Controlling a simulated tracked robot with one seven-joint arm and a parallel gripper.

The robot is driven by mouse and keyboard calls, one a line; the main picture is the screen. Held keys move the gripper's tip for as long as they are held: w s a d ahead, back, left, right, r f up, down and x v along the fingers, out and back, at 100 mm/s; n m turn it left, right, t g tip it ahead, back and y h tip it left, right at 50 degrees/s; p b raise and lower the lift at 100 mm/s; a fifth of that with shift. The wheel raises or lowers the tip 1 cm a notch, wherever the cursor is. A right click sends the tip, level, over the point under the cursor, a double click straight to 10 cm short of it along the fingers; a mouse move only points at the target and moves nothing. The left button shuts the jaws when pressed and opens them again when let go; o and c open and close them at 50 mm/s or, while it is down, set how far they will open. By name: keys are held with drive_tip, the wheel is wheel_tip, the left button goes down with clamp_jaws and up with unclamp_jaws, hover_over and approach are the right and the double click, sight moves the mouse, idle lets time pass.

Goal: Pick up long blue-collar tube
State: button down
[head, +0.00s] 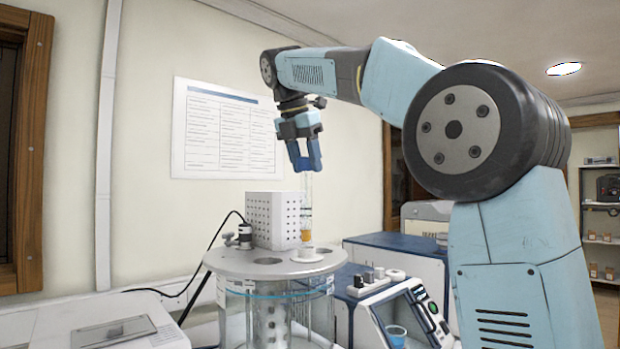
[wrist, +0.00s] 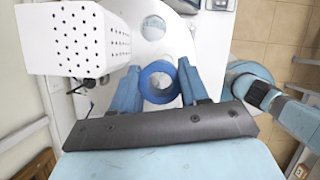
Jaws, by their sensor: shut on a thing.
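My gripper (head: 305,163) is shut on the long blue-collar tube (head: 306,215), a clear upright tube with amber liquid near its lower end. In the wrist view the blue fingers of my gripper (wrist: 159,88) close on both sides of the tube's blue collar (wrist: 147,72), seen from above as a ring. In the head view the collar is hidden between the fingers. The tube hangs over a white-ringed opening (head: 307,254) in the round bath's grey lid (head: 232,264). I cannot tell whether its lower tip is clear of the opening.
A white perforated box (head: 273,220) stands on the lid just left of the tube; it also shows in the wrist view (wrist: 70,38). A small black fitting with a cable (head: 240,235) is left of it. Blue-and-white instruments (head: 400,262) stand at right. The space above the lid's right side is clear.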

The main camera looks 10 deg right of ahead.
drive_tip(key=shift+r, duration=0.45)
drive_tip(key=s+a, duration=1.2)
drive_tip(key=s, duration=0.1)
drive_tip(key=shift+a, duration=0.15)
drive_tip(key=shift+r, duration=0.15)
